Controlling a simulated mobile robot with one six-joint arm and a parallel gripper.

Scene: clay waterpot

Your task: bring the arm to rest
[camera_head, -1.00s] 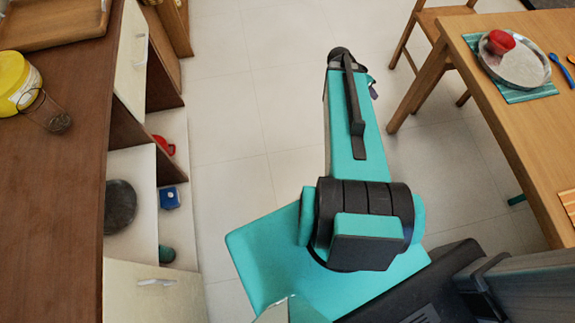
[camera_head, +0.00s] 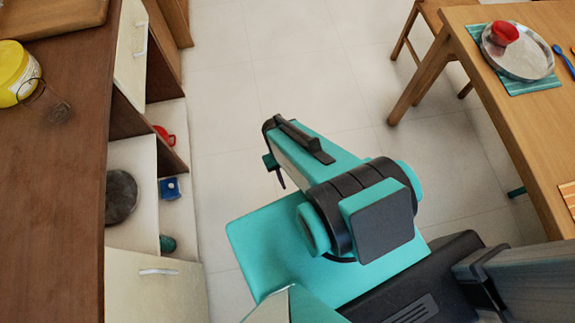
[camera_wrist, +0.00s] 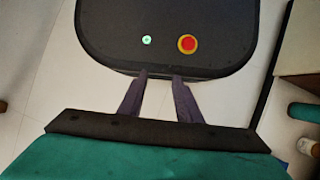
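My gripper (camera_wrist: 160,77) shows in the wrist view with its two dark fingers apart and nothing between them. The fingers point toward a dark rounded part of my own base with a green light and a red button. In the head view, my arm is folded above my base, and a dark finger of the gripper (camera_head: 279,178) shows at its left end, over the floor. The rest of the gripper is mostly hidden there.
A brown counter (camera_head: 60,180) with a yellow-lidded jar (camera_head: 14,75) and open shelves (camera_head: 130,165) stands at left. A wooden table (camera_head: 520,130) with a plate (camera_head: 518,62) and red bowl (camera_head: 503,33) is at right. The tiled floor (camera_head: 300,65) between is clear.

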